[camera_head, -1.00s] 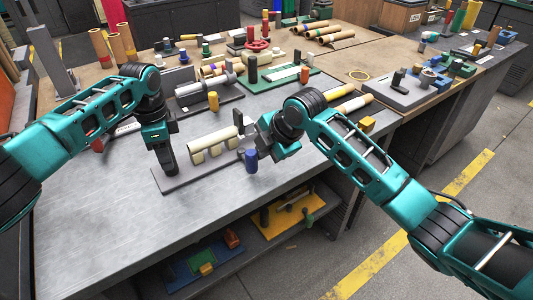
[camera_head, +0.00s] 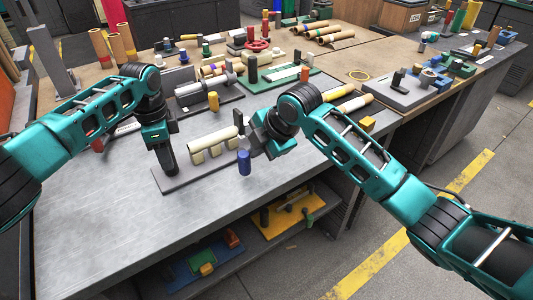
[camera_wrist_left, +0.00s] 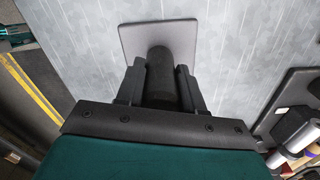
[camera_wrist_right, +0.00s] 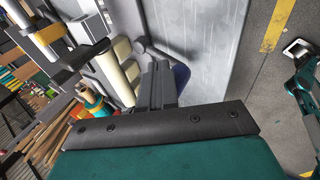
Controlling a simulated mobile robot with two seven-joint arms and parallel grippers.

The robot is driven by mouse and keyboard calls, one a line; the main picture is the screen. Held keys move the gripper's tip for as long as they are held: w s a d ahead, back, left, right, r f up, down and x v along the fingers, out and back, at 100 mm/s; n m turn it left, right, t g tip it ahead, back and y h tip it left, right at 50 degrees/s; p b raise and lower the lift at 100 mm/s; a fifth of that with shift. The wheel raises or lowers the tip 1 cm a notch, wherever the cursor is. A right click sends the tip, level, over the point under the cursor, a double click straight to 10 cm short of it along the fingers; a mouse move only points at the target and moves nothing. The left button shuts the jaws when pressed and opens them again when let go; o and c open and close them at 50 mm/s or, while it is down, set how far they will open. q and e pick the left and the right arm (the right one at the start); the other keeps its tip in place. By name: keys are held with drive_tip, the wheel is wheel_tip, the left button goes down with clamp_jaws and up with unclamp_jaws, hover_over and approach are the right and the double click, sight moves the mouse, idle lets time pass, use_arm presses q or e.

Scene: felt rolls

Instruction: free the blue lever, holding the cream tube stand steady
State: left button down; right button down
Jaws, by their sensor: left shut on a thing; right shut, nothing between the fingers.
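The cream tube stand has a cream tube (camera_head: 214,142) on short cream supports over a grey base plate (camera_head: 185,184). My left gripper (camera_head: 168,170) points down at the plate's left end. In the left wrist view it (camera_wrist_left: 160,75) is shut on a dark upright post (camera_wrist_left: 160,68) on the plate (camera_wrist_left: 160,33). The blue lever (camera_head: 244,162) hangs at the tube's right end. My right gripper (camera_head: 252,145) is shut and empty close beside it. In the right wrist view the fingers (camera_wrist_right: 158,70) partly hide the blue lever (camera_wrist_right: 182,75); contact cannot be told.
A grey fixture with a metal cylinder (camera_head: 212,101) stands behind the stand. A green board (camera_head: 285,80) and a yellow block (camera_head: 367,124) lie farther back and right. The bench front (camera_head: 100,230) is clear. A shelf below holds a yellow tray (camera_head: 290,220).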

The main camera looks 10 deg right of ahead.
use_arm(q)
drive_tip(key=shift+f, duration=0.2)
use_arm(e)
drive_tip(key=r, duration=0.3)
drive_tip(key=d+r, duration=0.1)
drive_tip(key=r, duration=0.1)
drive_tip(key=shift+w+r, duration=0.2)
drive_tip(key=shift+r, duration=0.1)
idle(0.4)
use_arm(q)
unclamp_jaws()
drive_tip(key=shift+r, duration=0.15)
idle(0.5)
drive_tip(key=shift+r+p, duration=0.25)
drive_tip(key=shift+p, duration=0.05)
use_arm(e)
drive_tip(key=shift+r, duration=0.25)
use_arm(q)
drive_tip(key=shift+r+p, duration=1.25)
drive_tip(key=shift+p, duration=0.25)
use_arm(e)
drive_tip(key=shift+r, duration=1.5)
